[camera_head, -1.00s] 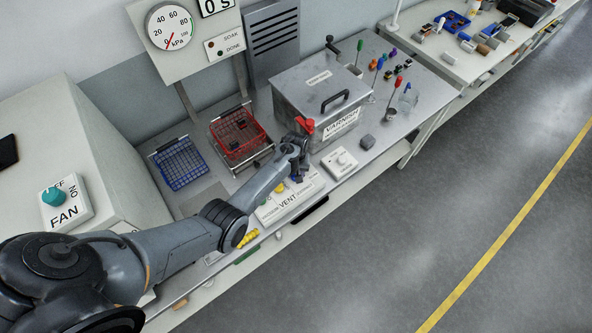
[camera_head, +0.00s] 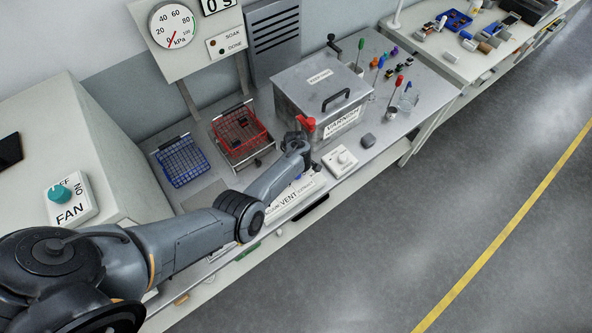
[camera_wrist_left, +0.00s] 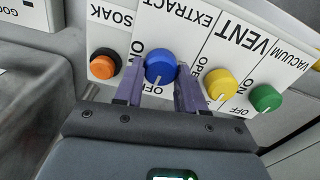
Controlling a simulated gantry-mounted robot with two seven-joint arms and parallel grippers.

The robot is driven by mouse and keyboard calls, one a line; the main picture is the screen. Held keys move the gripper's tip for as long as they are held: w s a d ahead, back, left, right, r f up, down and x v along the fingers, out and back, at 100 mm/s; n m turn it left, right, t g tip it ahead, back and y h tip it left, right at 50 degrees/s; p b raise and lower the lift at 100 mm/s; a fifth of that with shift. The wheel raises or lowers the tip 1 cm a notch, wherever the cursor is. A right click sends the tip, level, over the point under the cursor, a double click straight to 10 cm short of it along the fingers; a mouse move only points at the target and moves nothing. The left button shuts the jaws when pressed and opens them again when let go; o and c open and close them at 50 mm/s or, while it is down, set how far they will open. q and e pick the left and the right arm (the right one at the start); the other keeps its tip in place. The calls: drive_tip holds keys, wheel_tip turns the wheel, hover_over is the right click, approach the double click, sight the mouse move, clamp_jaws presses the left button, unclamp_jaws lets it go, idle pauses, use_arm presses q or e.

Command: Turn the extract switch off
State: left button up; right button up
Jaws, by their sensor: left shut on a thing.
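The extract switch is a blue round knob (camera_wrist_left: 160,66) on a white panel in the left wrist view, with its lettering upside down. ON shows above the knob and OFF below it. I cannot tell clearly which way the knob points. My left gripper (camera_wrist_left: 159,88) has its two purple fingers on either side of the blue knob and is shut on it. In the head view my left arm comes in from the left and its forearm and wrist cover most of the knobs on the panel (camera_head: 290,198). My right gripper is not in view.
An orange knob (camera_wrist_left: 103,63) marked SOAK is on one side of the blue knob; yellow (camera_wrist_left: 220,84) and green (camera_wrist_left: 265,98) knobs are on the other. A metal varnish tank (camera_head: 318,90) with a red handle (camera_head: 306,122) stands behind. Blue (camera_head: 181,161) and red (camera_head: 239,130) baskets stand nearby.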

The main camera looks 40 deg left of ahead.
use_arm(q)
drive_tip(key=shift+n, duration=0.6)
drive_tip(key=o, duration=1.1)
drive_tip(key=shift+c, duration=0.2)
drive_tip(key=shift+r, duration=0.25)
wheel_tip(320, 180, up, 10)
drive_tip(key=p, duration=0.3)
drive_tip(key=shift+r, duration=0.15)
